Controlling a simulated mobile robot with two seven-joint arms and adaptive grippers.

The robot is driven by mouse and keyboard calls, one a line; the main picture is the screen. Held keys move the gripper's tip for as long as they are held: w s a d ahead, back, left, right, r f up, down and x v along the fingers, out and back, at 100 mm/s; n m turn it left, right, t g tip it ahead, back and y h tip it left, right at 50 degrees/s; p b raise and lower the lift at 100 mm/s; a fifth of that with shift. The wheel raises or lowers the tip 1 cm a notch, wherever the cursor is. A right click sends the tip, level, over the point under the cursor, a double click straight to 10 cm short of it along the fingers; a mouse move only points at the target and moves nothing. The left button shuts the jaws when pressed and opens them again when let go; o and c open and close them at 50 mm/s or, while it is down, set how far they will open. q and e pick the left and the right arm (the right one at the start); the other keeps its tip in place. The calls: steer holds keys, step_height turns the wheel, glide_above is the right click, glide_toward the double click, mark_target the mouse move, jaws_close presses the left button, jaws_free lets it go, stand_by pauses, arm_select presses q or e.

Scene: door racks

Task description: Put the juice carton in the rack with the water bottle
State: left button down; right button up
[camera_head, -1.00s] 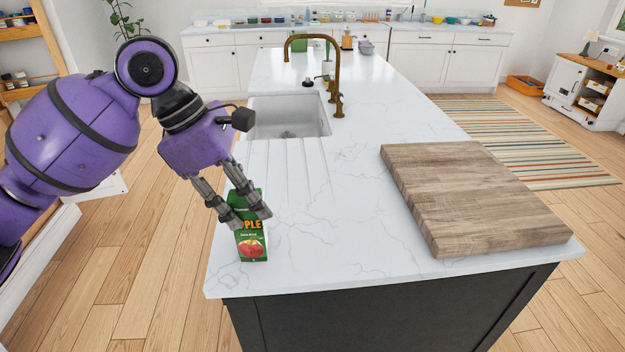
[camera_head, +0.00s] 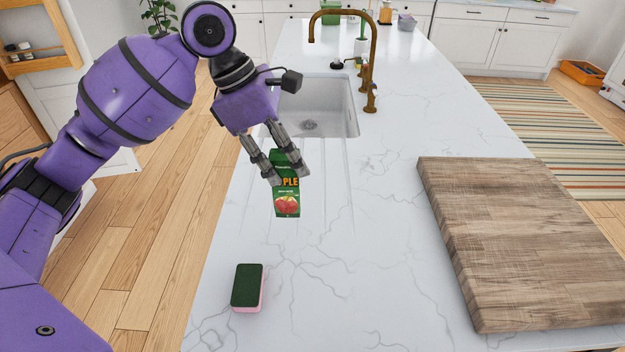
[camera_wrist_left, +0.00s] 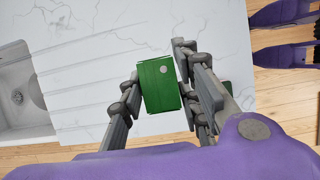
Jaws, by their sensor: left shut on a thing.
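The juice carton (camera_head: 287,203) is green with an apple picture and shows upright in the head view. My left gripper (camera_head: 289,179) is shut on it, with one finger on each side of its upper part. The fingers hide part of the carton's front. The carton appears to be held above the counter, near the sink's drain grooves. In the left wrist view its green top (camera_wrist_left: 160,85) sits between the fingers. A wooden rack (camera_head: 45,62) with small jars shows at the upper left. No water bottle is in view. My right gripper is not in view.
A green and pink sponge (camera_head: 247,288) lies on the white marble counter (camera_head: 340,290). A thick wooden board (camera_head: 530,240) lies at the right. The sink (camera_head: 335,115) and a tall brass faucet (camera_head: 372,60) are behind the carton. Wooden floor (camera_head: 150,220) lies left of the counter.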

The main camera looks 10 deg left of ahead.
arm_select(q)
steer(key=w+f, duration=1)
steer(key=f, duration=0.1)
steer(key=shift+w+d+f, duration=0.15)
steer(key=shift+w+d, duration=0.05)
steer(key=shift+w, duration=0.1)
steer(key=shift+f, duration=0.1)
steer(key=c, duration=1.7)
jaws_free()
steer(key=shift+f, duration=0.15)
steer(key=shift+c, duration=0.2)
steer(key=o, duration=0.4)
steer(key=shift+o, duration=0.2)
steer(key=v, duration=1.2)
steer(key=shift+r, duration=0.2)
steer(key=shift+f, duration=0.1)
